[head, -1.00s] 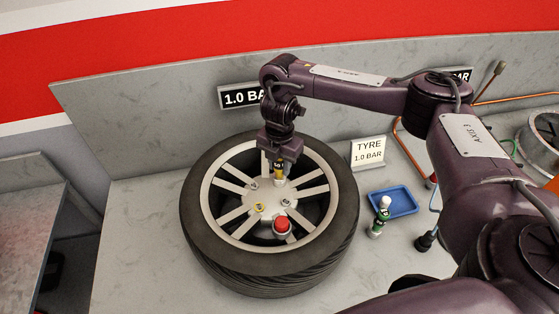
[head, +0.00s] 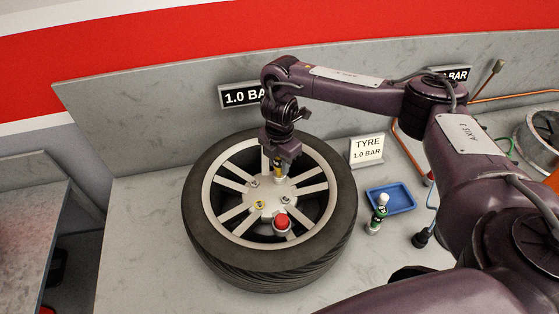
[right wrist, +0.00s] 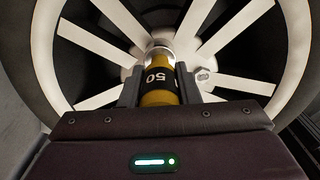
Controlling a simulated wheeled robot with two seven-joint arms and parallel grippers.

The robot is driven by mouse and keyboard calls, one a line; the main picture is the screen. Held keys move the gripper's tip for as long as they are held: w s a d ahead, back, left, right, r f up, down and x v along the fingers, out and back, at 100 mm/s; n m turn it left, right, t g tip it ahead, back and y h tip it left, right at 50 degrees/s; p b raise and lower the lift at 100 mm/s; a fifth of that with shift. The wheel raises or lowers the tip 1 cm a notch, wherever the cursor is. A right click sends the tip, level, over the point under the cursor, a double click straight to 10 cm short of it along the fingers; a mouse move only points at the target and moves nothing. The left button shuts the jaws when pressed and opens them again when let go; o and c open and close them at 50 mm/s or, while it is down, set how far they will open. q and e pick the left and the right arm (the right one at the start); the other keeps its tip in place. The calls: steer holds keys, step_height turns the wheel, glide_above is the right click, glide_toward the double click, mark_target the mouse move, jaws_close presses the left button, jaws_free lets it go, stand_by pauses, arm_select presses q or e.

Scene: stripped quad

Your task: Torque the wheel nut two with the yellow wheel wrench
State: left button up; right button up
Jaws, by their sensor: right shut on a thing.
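The wheel (head: 215,225) lies flat on the grey bench, its silver spoked rim facing up. My right gripper (head: 278,162) is over the far part of the hub, shut on the yellow wheel wrench (head: 278,170). In the right wrist view the wrench (right wrist: 158,92) stands between the two fingers and has a black band marked 50. Its silver lower end points down at the hub; what it touches there is hidden. Other nuts show on the hub, one at the left (head: 254,184) and one with a yellow ring (head: 260,205). My left gripper is not in view.
A red cap (head: 282,221) sits at the hub's near side. The bench left of the tyre is clear.

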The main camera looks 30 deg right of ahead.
steer(key=shift+r+m+p, duration=0.15)
steer(key=shift+m+p, duration=0.45)
steer(key=shift+p, duration=0.15)
steer(key=shift+m, duration=0.6)
steer(key=shift+p, duration=0.35)
steer(key=shift+m+p, duration=0.4)
steer(key=shift+p, duration=0.15)
steer(key=shift+m+p, duration=0.45)
steer(key=shift+m, duration=0.25)
